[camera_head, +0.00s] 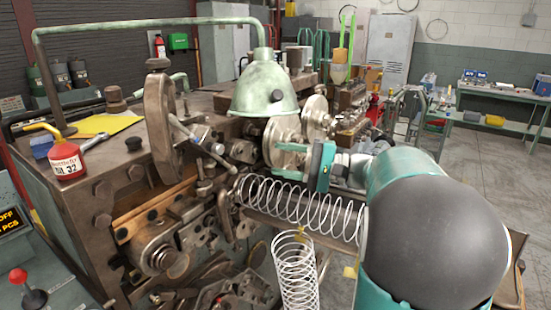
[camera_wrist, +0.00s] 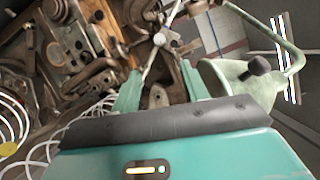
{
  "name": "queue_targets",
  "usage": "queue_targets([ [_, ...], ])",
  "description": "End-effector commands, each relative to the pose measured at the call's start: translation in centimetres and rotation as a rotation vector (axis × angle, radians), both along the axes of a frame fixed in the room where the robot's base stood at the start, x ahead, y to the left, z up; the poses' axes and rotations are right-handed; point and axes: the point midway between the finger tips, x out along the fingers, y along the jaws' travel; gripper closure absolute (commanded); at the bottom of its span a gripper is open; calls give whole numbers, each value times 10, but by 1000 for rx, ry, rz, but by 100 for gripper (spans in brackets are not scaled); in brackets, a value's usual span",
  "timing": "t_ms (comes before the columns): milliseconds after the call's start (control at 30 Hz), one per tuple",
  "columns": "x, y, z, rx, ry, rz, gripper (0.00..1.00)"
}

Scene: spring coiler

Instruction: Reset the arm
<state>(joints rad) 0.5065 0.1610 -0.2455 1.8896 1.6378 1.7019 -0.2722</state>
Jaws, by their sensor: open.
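My teal arm reaches in from the right of the head view, its large dark rounded joint in front. My gripper (camera_wrist: 161,80) shows in the wrist view with two green fingers apart and nothing seen between them. The spring coiler (camera_head: 130,165) is a worn brown machine filling the left and middle. A wire spring (camera_head: 300,205) lies along it below my gripper; the far right end is hidden by my arm.
A green lamp (camera_head: 265,88) hangs from a bent pipe close above my gripper; its shade also shows in the wrist view (camera_wrist: 240,85). A second spring (camera_head: 295,270) stands below. A red oil can (camera_head: 66,160) sits on the machine's left. Open floor lies at the right.

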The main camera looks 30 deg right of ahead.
Motion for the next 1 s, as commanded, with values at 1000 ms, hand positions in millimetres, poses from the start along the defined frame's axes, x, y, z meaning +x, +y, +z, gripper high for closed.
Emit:
queue_targets([
  [1000, -136, 174, -101, -861, 313, 281, 55],
])
